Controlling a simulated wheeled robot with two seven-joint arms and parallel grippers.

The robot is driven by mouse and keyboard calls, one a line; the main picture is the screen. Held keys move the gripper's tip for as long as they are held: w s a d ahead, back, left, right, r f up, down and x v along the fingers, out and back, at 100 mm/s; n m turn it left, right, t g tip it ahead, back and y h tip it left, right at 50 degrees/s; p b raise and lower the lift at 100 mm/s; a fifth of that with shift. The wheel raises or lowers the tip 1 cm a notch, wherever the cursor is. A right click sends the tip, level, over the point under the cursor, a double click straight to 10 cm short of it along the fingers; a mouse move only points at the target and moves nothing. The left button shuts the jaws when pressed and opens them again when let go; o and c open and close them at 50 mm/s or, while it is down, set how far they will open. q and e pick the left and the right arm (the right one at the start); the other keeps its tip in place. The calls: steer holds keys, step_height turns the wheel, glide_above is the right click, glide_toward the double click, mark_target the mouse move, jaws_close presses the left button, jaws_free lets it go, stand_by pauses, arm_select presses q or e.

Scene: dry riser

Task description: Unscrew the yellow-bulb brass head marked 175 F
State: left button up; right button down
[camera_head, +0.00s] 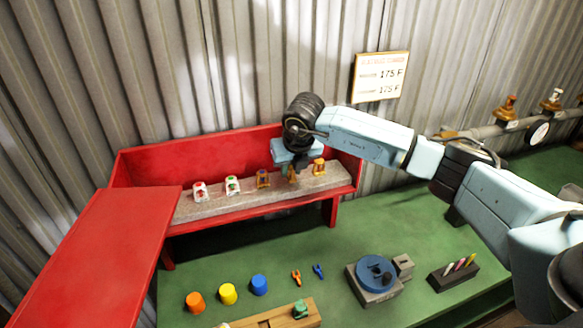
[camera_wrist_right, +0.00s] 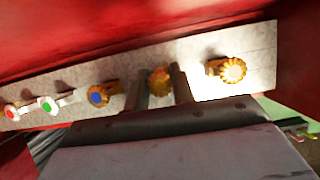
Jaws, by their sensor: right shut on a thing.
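A row of sprinkler heads stands on a grey block (camera_head: 215,211) inside the red cabinet. My right gripper (camera_head: 292,173) reaches down over the row. Its fingers (camera_wrist_right: 160,84) stand on either side of a brass head (camera_wrist_right: 158,79) with a yellowish centre and are shut on it. This held head is seated in the row, mostly hidden by the gripper in the head view. Another brass head (camera_head: 319,167) stands just right of it and shows in the wrist view (camera_wrist_right: 230,70). No marking on the heads is legible. My left gripper is out of view.
Left of the held head are blue-centred brass (camera_head: 263,179), green-centred white (camera_head: 233,185) and red-centred white (camera_head: 200,191) heads. A wall sign (camera_head: 380,76) reads 175 F. The green bench holds coloured caps (camera_head: 228,294) and a blue round fixture (camera_head: 376,274). The red lid (camera_head: 105,255) is at left.

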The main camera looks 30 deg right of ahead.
steer(key=n+y+b, duration=0.1)
steer(key=n, duration=0.2)
steer(key=shift+f, duration=0.1)
steer(key=shift+n+y+b, duration=0.3)
steer(key=shift+n+y, duration=0.3)
steer(key=shift+n, duration=0.8)
steer(key=shift+n+y+b, duration=0.3)
steer(key=shift+n+y, duration=0.1)
steer(key=shift+n, duration=0.8)
steer(key=shift+n+g+y, duration=0.5)
steer(key=shift+n, duration=1.2)
